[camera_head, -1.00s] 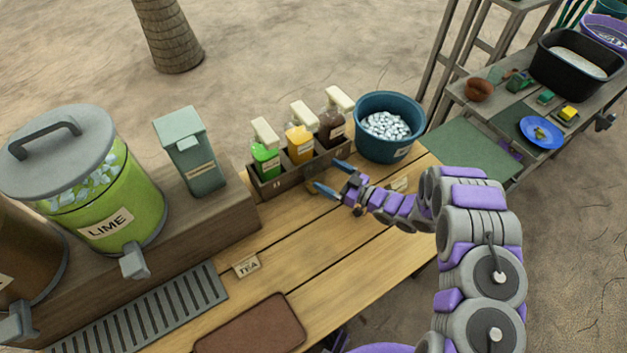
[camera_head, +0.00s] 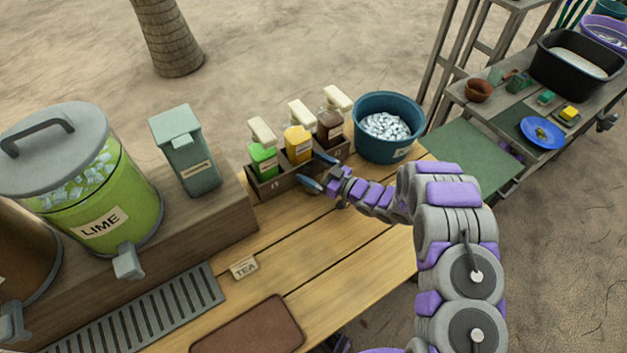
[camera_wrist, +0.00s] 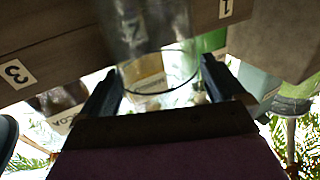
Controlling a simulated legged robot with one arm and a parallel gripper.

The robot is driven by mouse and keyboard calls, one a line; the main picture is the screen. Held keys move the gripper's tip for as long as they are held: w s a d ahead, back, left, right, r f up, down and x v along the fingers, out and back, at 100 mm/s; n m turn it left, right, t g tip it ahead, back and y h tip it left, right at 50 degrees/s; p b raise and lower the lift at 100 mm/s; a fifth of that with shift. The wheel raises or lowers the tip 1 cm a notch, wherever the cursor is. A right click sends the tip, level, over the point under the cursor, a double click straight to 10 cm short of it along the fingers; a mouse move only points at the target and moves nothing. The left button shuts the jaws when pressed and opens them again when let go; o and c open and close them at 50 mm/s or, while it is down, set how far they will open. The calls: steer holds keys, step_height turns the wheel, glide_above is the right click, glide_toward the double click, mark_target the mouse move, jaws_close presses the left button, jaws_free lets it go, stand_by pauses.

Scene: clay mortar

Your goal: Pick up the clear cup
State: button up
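The clear cup (camera_wrist: 160,62) shows in the wrist view as a see-through cylinder with a thin dark rim, between my fingertips and in front of the wooden rack. I cannot make it out in the head view. My gripper (camera_head: 317,171) is at the front of the rack, its blue fingers spread. In the wrist view, my gripper (camera_wrist: 160,80) has one finger on each side of the cup. Whether the fingers touch the cup cannot be told.
The rack (camera_head: 272,187) holds green, yellow and brown pump bottles. A blue ice bucket (camera_head: 387,128) stands right of it. A lime dispenser (camera_head: 90,190) and grey-green box (camera_head: 186,150) stand left. The wooden tabletop (camera_head: 325,235) in front is mostly clear, with a TEA sign (camera_head: 243,267).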

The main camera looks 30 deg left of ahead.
steer(key=shift+a, duration=0.15)
steer(key=c, duration=1.3)
steer(key=shift+c, duration=0.2)
